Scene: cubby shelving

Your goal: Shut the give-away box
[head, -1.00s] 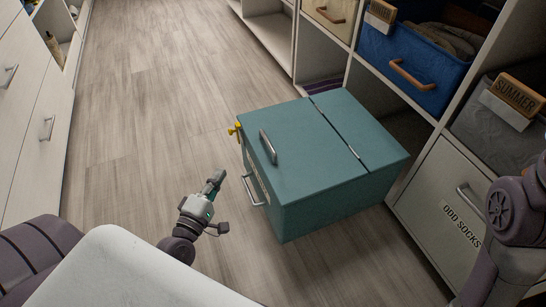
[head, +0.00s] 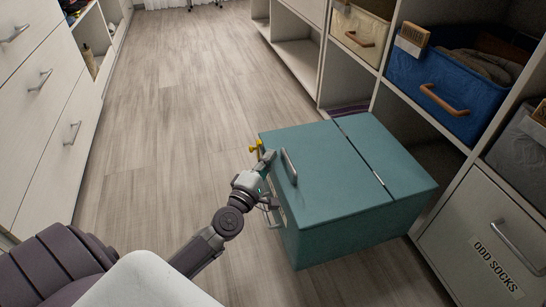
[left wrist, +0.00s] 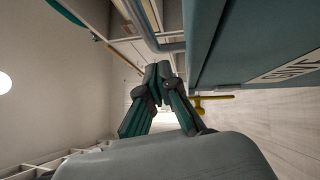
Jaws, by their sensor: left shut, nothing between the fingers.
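The teal give-away box (head: 340,232) stands on the floor, partly out of the cubby shelving. Its hinged lid (head: 325,165) lies flat on top and looks down, with a metal handle (head: 289,168) near the front edge. A yellow latch (head: 255,147) sticks out at the box's front; it also shows in the left wrist view (left wrist: 214,98). My left gripper (head: 268,160) is at the front edge, close to the latch and lid handle. Its fingers (left wrist: 157,76) are shut and empty beside the box; contact is unclear. My right gripper is out of view.
Shelving on the right holds a blue bin (head: 440,75), a cream bin (head: 358,32) and a grey bin (head: 520,145). The odd socks drawer (head: 475,220) is right of the box. White drawers (head: 35,110) line the left. The floor (head: 180,110) between is clear.

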